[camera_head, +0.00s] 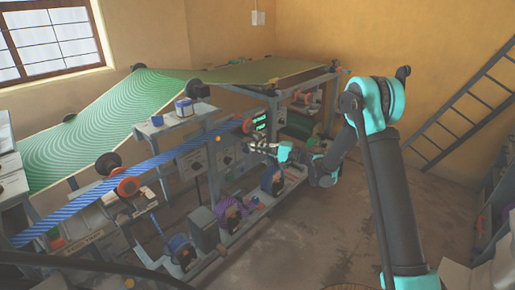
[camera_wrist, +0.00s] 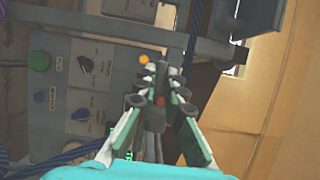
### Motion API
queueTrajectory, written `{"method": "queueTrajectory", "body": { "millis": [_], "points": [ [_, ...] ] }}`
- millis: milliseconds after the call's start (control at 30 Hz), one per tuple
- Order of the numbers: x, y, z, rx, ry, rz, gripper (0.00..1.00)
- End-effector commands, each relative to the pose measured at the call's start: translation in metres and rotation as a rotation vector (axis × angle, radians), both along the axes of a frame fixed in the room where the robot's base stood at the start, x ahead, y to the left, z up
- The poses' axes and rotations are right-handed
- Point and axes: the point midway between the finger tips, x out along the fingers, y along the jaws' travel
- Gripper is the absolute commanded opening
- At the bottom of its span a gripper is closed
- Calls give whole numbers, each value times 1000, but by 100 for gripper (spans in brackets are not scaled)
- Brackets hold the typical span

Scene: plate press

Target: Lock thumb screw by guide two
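My gripper (camera_head: 262,146) is at the front of the press, below the blue-striped web (camera_head: 160,160) and the green lit display (camera_head: 260,126). In the wrist view my gripper (camera_wrist: 162,76) has its fingertips close together. Dark parts with a small red-orange spot show between the fingers. I cannot tell whether it holds anything. A small orange-yellow knob (camera_wrist: 143,59) lies just left of the fingertips. A similar orange knob (camera_head: 218,138) shows left of my gripper in the head view. I cannot make out which part is guide two's thumb screw.
A control panel with a green button (camera_wrist: 39,61) and several dark knobs fills the left of the wrist view. A green patterned sheet (camera_head: 85,120) slopes at the left. Spools (camera_head: 228,212) line the lower rail.

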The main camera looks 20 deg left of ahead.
Motion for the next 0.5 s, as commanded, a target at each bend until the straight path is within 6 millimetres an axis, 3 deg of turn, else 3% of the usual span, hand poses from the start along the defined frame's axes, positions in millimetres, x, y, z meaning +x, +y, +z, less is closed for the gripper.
{"method": "queueTrajectory", "body": {
  "millis": [167, 500],
  "points": [
    [0, 3, 1, 2, 2, 1, 30],
    [0, -2, 0, 1, 0, 0, 30]
  ]
}}
